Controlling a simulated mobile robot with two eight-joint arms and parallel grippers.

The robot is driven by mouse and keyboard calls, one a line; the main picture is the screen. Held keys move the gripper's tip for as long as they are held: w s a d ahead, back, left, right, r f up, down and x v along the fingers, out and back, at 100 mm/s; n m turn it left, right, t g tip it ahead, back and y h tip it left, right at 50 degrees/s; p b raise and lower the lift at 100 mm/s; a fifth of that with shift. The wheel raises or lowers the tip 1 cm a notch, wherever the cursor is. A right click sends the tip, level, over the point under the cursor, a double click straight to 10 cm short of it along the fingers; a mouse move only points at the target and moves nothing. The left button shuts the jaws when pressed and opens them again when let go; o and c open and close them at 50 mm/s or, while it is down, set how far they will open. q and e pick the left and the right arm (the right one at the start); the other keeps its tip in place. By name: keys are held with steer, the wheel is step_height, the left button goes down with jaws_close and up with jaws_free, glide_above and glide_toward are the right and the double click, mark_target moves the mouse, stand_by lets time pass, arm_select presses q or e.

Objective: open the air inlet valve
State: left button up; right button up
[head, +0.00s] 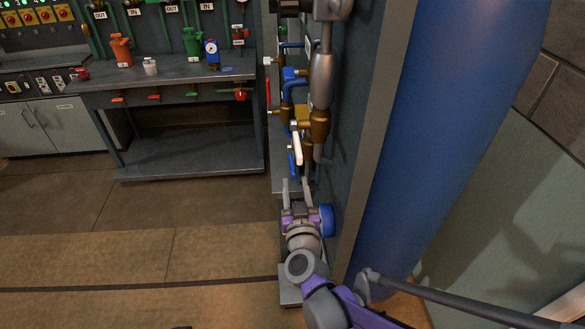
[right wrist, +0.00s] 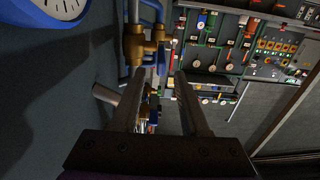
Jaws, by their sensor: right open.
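Several valves with brass bodies and coloured handles sit on the dark panel's side in the head view: a white handle (head: 297,148), a blue handle (head: 291,164) below it, and a red handle (head: 268,94) at the left. I cannot tell which one is the air inlet valve; no label there is readable. My right gripper (head: 296,186) is open and empty, just below the blue and white handles and apart from them. In the right wrist view, a brass valve body (right wrist: 134,46) and blue pipe lie beyond the open fingers (right wrist: 160,75). My left gripper is not in view.
A blue-rimmed gauge (head: 327,219) is close to the right of my right gripper. A large blue cylinder (head: 450,130) stands right of the panel's edge (head: 375,140). The floor (head: 130,250) at left is clear.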

mark_target(292, 163)
steer(key=w, duration=0.8)
steer(key=shift+c, duration=0.3)
jaws_close()
stand_by(1.0)
